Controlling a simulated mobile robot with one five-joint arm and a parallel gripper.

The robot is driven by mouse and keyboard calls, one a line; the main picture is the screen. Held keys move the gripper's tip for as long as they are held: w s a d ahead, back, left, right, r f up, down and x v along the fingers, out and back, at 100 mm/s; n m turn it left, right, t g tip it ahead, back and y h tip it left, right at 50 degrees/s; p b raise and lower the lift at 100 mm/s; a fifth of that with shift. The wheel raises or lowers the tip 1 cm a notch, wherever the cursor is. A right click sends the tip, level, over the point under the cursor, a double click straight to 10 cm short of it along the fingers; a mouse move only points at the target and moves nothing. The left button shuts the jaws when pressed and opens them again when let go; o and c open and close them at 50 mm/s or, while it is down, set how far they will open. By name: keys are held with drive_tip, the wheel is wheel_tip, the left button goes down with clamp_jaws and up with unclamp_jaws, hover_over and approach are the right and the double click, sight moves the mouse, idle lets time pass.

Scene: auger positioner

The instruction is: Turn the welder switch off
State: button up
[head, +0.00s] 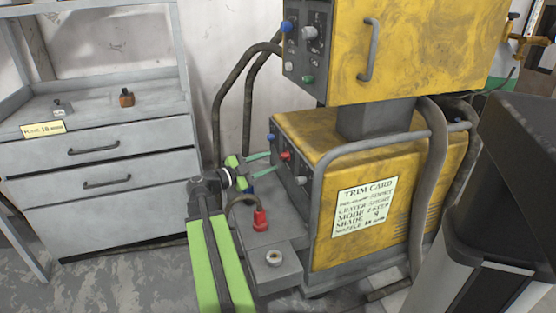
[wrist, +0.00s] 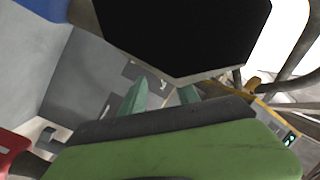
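The yellow welder (head: 372,151) stands at centre right in the head view. Which control is the welder switch is not clear. My gripper (head: 272,164) is open, its two teal fingertips apart, beside this panel at about the red knob's height; contact cannot be told. In the wrist view, the teal fingers (wrist: 162,97) are apart with nothing seen between them. A small green-lit part (wrist: 290,138) shows at right there.
Above is a yellow box (head: 430,45) with its own knob panel (head: 305,50). A grey tube frame (head: 433,150) surrounds the welder. A red-capped fitting (head: 260,220) stands below my gripper. A grey drawer cabinet (head: 110,190) is left; a dark bin (head: 520,150) is right.

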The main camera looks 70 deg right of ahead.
sight(282, 157)
drive_tip(key=x, duration=0.5)
